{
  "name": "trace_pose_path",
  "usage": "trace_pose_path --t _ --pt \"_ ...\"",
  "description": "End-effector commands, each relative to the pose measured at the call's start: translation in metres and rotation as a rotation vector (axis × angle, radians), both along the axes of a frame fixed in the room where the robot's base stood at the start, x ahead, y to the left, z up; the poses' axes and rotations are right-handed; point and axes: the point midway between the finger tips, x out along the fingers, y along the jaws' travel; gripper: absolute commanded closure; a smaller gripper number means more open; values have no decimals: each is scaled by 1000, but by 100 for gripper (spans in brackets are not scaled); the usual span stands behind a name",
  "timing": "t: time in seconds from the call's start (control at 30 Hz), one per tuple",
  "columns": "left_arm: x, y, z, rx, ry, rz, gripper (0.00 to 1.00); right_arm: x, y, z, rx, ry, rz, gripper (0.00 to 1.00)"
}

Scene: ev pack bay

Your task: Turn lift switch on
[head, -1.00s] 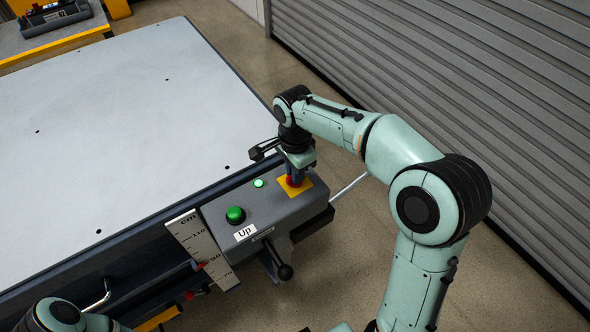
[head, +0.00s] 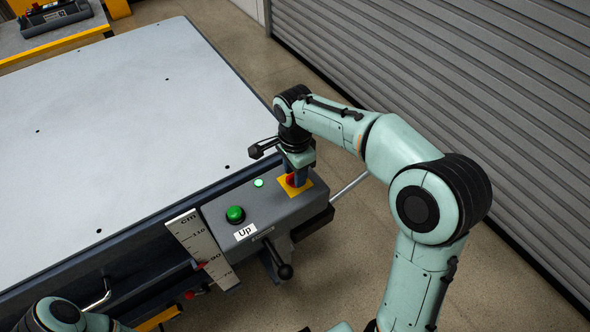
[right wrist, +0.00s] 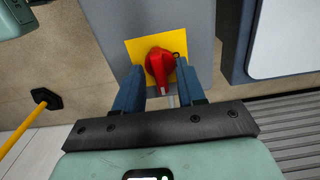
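The lift switch is a red rotary knob (right wrist: 160,66) on a yellow plate (head: 305,185), on the grey control box (head: 270,212) at the table's corner. My right gripper (right wrist: 161,80) points down at it. Its two blue fingers are apart, one on each side of the knob. I cannot tell whether they press on it. In the head view the gripper partly hides the red knob (head: 290,181). A small green lamp (head: 258,183) on the box is lit. Only a part of my left arm shows at the lower left; its gripper is out of view.
A green button (head: 235,214) with an "Up" label (head: 245,232) is on the same box. A black-knobbed lever (head: 285,271) sticks out below. A cm scale (head: 203,250) stands beside the box. The large lift table (head: 120,130) is bare.

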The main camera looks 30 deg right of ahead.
Motion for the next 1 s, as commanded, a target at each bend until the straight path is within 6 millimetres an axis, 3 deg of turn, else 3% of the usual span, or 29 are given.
trace_pose_path --t 0.23,0.5,0.7,1.0 --pt "4 0 5 0 -4 0 57 1 0 23 1 -6 1 61" --pt "15 0 19 0 -17 -1 57 2 0 85 1 -7 0 61" --pt "24 0 28 0 -27 0 57 1 0 120 0 -5 0 61" --pt "27 0 31 0 -30 0 57 0 0 135 0 0 0 61"
